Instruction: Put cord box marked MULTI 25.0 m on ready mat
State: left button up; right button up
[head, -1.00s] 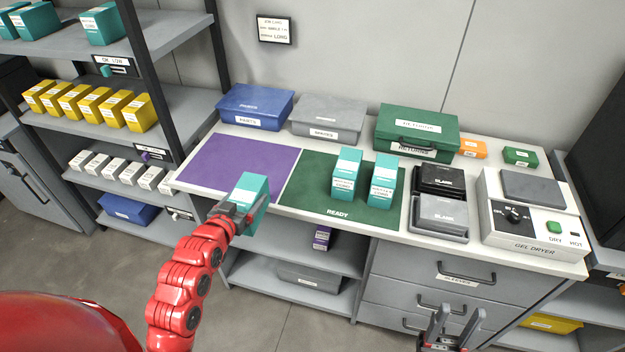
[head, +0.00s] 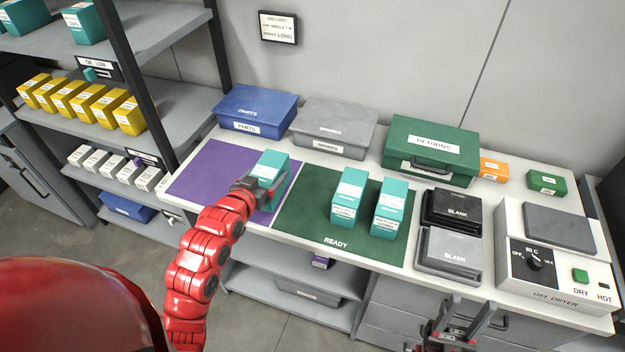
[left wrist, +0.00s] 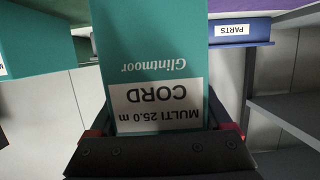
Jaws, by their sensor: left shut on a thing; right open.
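A teal cord box (head: 273,172) is held in my left gripper (head: 258,188), which is shut on it. In the left wrist view the box (left wrist: 150,60) fills the middle, and its label, upside down, reads MULTI 25.0 m CORD. In the head view the box is over the border of the purple mat (head: 215,170) and the green READY mat (head: 310,230); I cannot tell whether it touches the surface. Two other teal boxes stand upright on the READY mat, one at the middle (head: 347,198) and one to its right (head: 390,208). My right gripper (head: 465,318) is open and empty at the lower right.
Behind the mats stand a blue PARTS box (head: 256,110), a grey SPARES box (head: 334,127) and a green RETURNS case (head: 432,150). Right of the READY mat are BLANK trays (head: 450,250) and a gel dryer (head: 555,265). The READY mat's left part is clear.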

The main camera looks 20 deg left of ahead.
pick_arm(q)
jog(key=shift+w+d+f+p, duration=0.65)
jog(key=shift+w+d+p, duration=0.15)
jog(key=shift+d, duration=0.85)
jog(key=shift+w+d+f+p, duration=0.7)
jog(key=shift+w+d, duration=0.15)
jog(key=shift+d, duration=0.85)
jog(key=shift+w+d+f+p, duration=0.65)
jog(key=shift+w+d+p, duration=0.15)
jog(key=shift+d, duration=0.85)
jog(key=shift+f, duration=0.2)
jog(key=shift+f, duration=0.1)
jog(key=o, duration=1.3)
